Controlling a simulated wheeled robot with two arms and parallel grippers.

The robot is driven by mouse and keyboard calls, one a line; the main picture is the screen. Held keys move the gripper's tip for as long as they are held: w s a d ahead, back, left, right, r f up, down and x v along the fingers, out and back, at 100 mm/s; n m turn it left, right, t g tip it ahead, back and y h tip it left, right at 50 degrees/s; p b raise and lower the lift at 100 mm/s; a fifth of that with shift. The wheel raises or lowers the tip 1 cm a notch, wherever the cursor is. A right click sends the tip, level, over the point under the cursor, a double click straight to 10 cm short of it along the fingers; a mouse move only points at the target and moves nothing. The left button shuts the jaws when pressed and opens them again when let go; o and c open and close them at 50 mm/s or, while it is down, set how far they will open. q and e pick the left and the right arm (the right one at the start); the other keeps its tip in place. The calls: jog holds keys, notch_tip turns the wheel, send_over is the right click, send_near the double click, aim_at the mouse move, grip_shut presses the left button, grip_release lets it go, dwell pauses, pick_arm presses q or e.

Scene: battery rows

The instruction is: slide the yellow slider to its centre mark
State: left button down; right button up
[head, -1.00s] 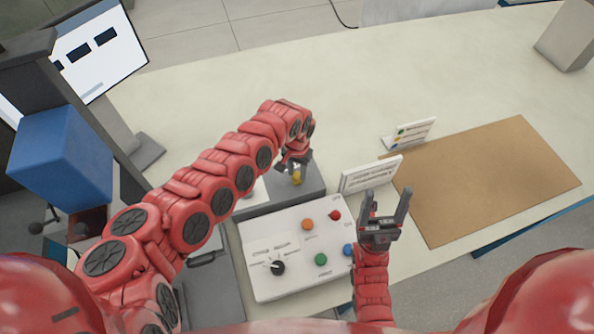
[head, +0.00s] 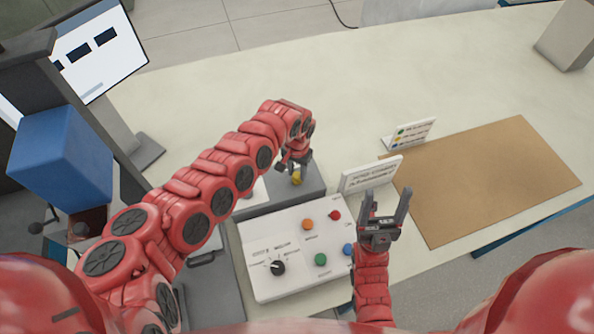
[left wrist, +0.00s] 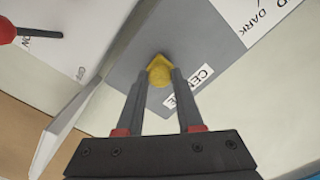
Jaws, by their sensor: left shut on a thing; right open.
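The yellow slider (head: 297,178) is a small yellow knob on a grey box (head: 313,184) behind the white button panel. My left gripper (head: 295,165) reaches down onto it and is shut on it. In the left wrist view the slider (left wrist: 160,71) sits between the two fingertips. A white label reading "CE..." (left wrist: 188,88) lies beside the right finger and is partly covered by it; this is the centre label. Whether the slider lines up with the mark cannot be told. My right gripper (head: 384,212) is open and empty, above the panel's right edge.
The white panel (head: 262,236) has a black knob (head: 278,267) and several coloured buttons. A white sign (head: 371,176) stands right of the grey box, with a smaller sign (head: 408,133) behind it. A brown mat (head: 490,180) lies right.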

aim_at(298, 174)
pick_arm(q)
jog(key=shift+w+d+b, duration=0.1)
jog(key=shift+d+b, duration=0.05)
jog(key=shift+b, duration=0.15)
jog(key=c, duration=0.5)
grip_release()
jog(key=shift+r+b, duration=2.6)
jog(key=shift+r, duration=6.1)
